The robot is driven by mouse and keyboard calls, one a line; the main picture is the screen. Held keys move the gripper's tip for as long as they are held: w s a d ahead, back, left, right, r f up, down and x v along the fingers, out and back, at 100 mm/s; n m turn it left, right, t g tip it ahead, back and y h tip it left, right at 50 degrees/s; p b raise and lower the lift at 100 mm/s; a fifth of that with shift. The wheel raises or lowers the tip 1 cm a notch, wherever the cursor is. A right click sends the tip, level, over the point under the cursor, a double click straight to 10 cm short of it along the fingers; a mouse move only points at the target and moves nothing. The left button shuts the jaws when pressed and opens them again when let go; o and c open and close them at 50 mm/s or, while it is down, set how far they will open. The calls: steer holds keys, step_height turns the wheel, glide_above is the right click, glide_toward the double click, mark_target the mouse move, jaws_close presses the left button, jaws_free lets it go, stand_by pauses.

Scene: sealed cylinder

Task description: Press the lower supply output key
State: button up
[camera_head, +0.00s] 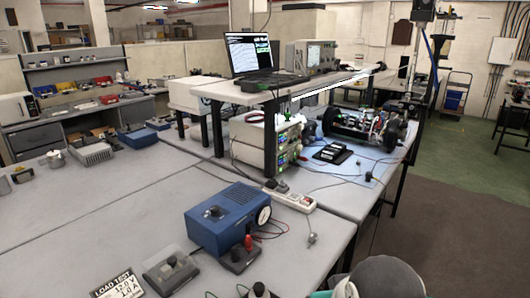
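Two supply units are stacked under the raised shelf near the picture's middle. The upper supply (289,134) and the lower supply (285,158) have front panels facing right, with small green lights. The lower supply's output key is too small to make out among the panel's controls. Part of the stack is hidden behind a shelf leg. My gripper is not in view. A grey rounded shape at the bottom right edge may be part of my arm; I cannot tell.
A blue box with a dial (228,218) stands on the front bench. A white power strip (289,196) lies before the supplies. Loose cables and a wheeled device (360,125) are to their right. A laptop (252,55) sits on the shelf. Open floor (440,225) lies right.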

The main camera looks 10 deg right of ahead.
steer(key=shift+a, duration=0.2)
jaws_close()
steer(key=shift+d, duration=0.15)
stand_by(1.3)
